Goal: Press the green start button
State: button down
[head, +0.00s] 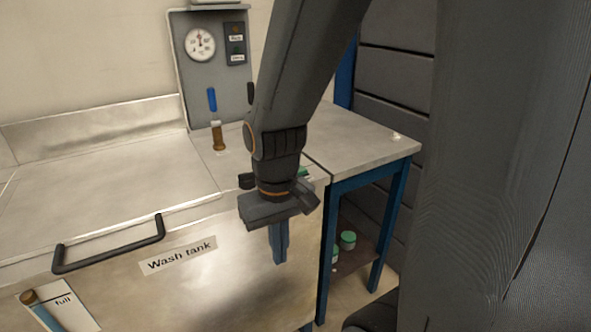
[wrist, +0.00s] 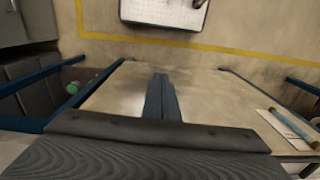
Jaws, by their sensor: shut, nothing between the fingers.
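A small dark switch box (head: 235,45) with two labelled buttons is on the upright grey panel (head: 181,50), beside a round gauge (head: 201,44). The buttons are small and dim, and I cannot clearly tell which one is green. My gripper (head: 279,258) points down in front of the wash tank's front face (head: 205,285), well below and to the right of the switch box. Its blue fingers are shut together and empty. In the wrist view the shut fingers (wrist: 161,85) point down toward the floor, and the switch box is not in that view.
The wash tank has a black handle (head: 108,244) and a sight tube (head: 42,312). A blue-handled valve (head: 212,100) with a brass body stands below the panel. A blue-legged bench (head: 365,140) is on the right, with green-lidded jars (head: 348,240) beneath. The tank top is clear.

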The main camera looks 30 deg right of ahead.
jog(key=w+d+r+n+t+h+p, duration=0.1)
jog(key=w+d+r+n+t+p, duration=0.2)
jog(key=w+d+r+p, duration=0.35)
jog(key=w+d+r+n+t+p, duration=0.2)
jog(key=w+d+r+p, duration=0.1)
jog(key=w+d+p, duration=0.5)
notch_tip(320, 180, up, 6)
jog(key=n+t+y+p, duration=0.3)
jog(key=n+t+p, duration=0.1)
jog(key=n+p, duration=0.35)
send_over(303, 170)
jog(key=shift+f+m, duration=0.15)
jog(key=shift+m, duration=0.2)
jog(key=shift+f, duration=0.1)
notch_tip(303, 170, down, 8)
jog(key=b, duration=0.8)
jog(key=shift+f, duration=0.3)
jog(key=shift+f+b, duration=0.15)
jog(key=shift+b, duration=0.15)
jog(key=shift+f, duration=0.3)
